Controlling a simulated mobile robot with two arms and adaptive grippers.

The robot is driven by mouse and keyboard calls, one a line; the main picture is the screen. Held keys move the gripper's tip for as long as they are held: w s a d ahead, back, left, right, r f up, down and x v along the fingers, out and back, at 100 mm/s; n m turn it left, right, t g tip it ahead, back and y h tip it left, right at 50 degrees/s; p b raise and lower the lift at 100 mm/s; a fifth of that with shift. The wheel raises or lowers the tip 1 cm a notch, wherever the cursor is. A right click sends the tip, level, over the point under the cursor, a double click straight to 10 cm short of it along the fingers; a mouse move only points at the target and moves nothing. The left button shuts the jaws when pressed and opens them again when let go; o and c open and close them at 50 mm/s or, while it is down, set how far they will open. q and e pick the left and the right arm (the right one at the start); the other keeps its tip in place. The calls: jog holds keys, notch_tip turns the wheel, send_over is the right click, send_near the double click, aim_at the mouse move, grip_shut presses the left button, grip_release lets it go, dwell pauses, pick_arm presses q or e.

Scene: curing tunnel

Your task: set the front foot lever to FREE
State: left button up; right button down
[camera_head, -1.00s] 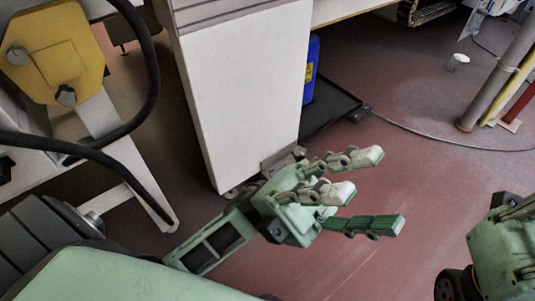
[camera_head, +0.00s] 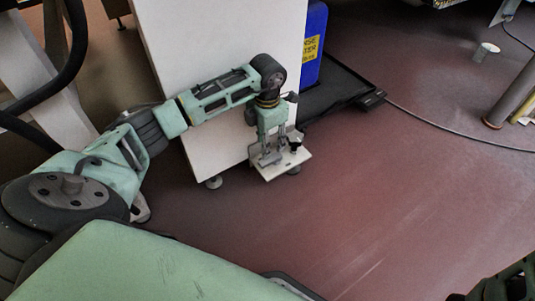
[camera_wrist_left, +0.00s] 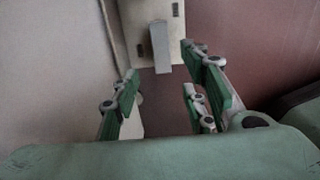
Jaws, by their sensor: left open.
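A pale mounting plate (camera_head: 292,166) sticks out low at the foot of the white cabinet (camera_head: 225,75). In the left wrist view the plate (camera_wrist_left: 176,20) carries a grey bar, seemingly the foot lever (camera_wrist_left: 160,47). My left gripper (camera_head: 270,153) points down over the plate in the head view. Its fingers are open in the left wrist view (camera_wrist_left: 165,95), with the lever ahead of the gap between them. I cannot tell whether they touch it. No FREE marking is readable. Part of my right arm shows at the bottom right corner.
A blue container (camera_head: 313,45) with a yellow label stands in a black tray (camera_head: 340,97) right of the cabinet. A cable (camera_head: 440,123) crosses the floor. The red floor in front is clear.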

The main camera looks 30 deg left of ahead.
aim_at(268, 160)
pick_arm(q)
notch_tip(268, 160, down, 7)
jog(key=b, duration=0.4)
jog(key=shift+d+f, duration=0.1)
grip_shut()
